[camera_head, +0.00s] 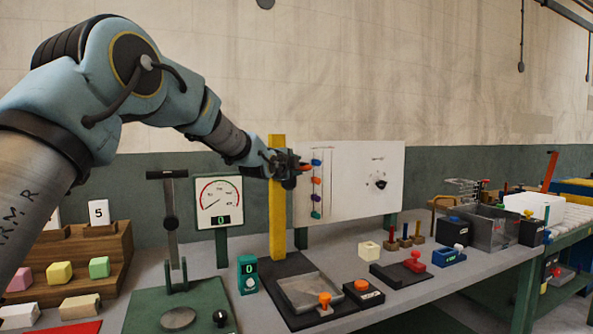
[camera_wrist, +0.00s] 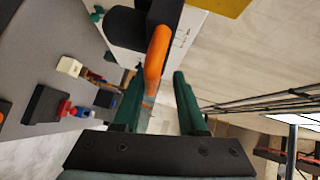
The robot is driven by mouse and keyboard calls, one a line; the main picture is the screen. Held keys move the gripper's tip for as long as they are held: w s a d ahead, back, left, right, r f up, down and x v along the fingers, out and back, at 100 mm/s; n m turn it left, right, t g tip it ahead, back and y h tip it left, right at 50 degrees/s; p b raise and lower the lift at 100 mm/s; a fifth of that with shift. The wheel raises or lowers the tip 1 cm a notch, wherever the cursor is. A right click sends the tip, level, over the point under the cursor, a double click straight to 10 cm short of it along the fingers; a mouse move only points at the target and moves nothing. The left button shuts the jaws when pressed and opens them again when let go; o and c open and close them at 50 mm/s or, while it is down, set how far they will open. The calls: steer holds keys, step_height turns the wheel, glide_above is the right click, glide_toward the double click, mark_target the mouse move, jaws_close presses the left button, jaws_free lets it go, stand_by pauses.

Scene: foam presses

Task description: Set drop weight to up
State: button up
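The drop weight looks to be the black block (camera_wrist: 165,12) with a curved orange handle (camera_wrist: 157,50) in the wrist view, beside a yellow post (camera_wrist: 228,4). In the head view the yellow post (camera_head: 277,220) stands upright, and the orange handle (camera_head: 304,168) shows high up near its top. The block there is hard to tell apart from my dark gripper (camera_head: 288,164). My gripper's green fingers (camera_wrist: 158,80) are apart, and the handle's end reaches between them, nearer the left finger. I see a gap to the right finger; contact on the left is unclear.
Below the post is a dark base with a grey tray (camera_head: 312,293). A white panel (camera_head: 350,185) with coloured knobs stands behind. A gauge (camera_head: 219,203) and a grey lever stand (camera_head: 171,225) are to the left. Small boxes and blocks line the bench to the right.

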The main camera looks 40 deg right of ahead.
steer(key=shift+o, duration=0.8)
steer(key=shift+r, duration=0.1)
steer(key=shift+f, duration=0.2)
steer(key=shift+s+a+b, duration=0.25)
steer(key=shift+a+b, duration=0.15)
steer(key=shift+a, duration=0.15)
steer(key=b+v, duration=0.3)
steer(key=v, duration=0.6)
steer(key=shift+s+a+b, duration=0.15)
steer(key=shift+a+b, duration=0.15)
steer(key=shift+b, duration=0.05)
steer(key=shift+r, duration=0.15)
